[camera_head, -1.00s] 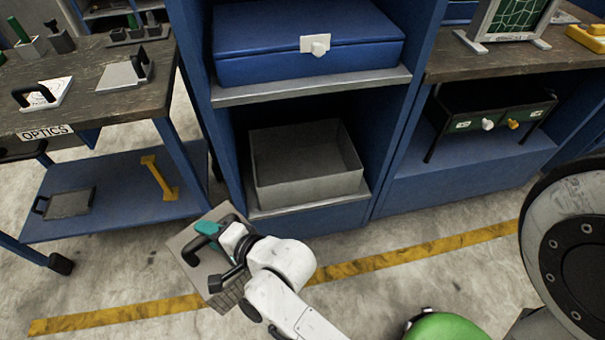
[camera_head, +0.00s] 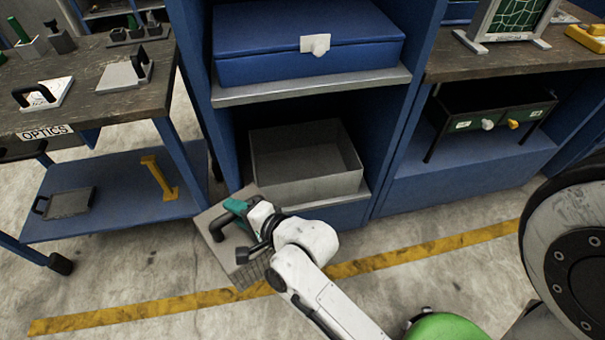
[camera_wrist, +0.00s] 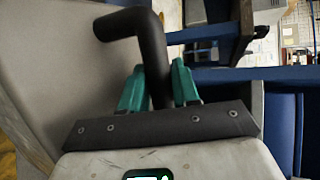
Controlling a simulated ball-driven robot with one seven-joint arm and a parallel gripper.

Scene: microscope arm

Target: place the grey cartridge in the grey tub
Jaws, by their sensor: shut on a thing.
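The grey cartridge (camera_head: 214,250) is a flat grey block with a black bar handle (camera_wrist: 152,45). My gripper (camera_head: 232,208) has teal fingers and is shut on that handle. It holds the cartridge tilted, in front of and to the left of the tub in the head view. In the wrist view my gripper (camera_wrist: 159,88) has a teal finger on each side of the handle, and the cartridge (camera_wrist: 60,60) fills the left side. The grey tub (camera_head: 335,186) is an open box on the lower shelf of the blue cabinet, and its visible inside is empty. The cartridge and arm hide its lower left front.
A blue case (camera_head: 310,65) sits on the shelf above the tub. The blue cabinet's side walls flank the tub. A cart (camera_head: 110,205) with trays stands at the left. A green drawer unit (camera_head: 490,120) is at the right. The floor in front is clear.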

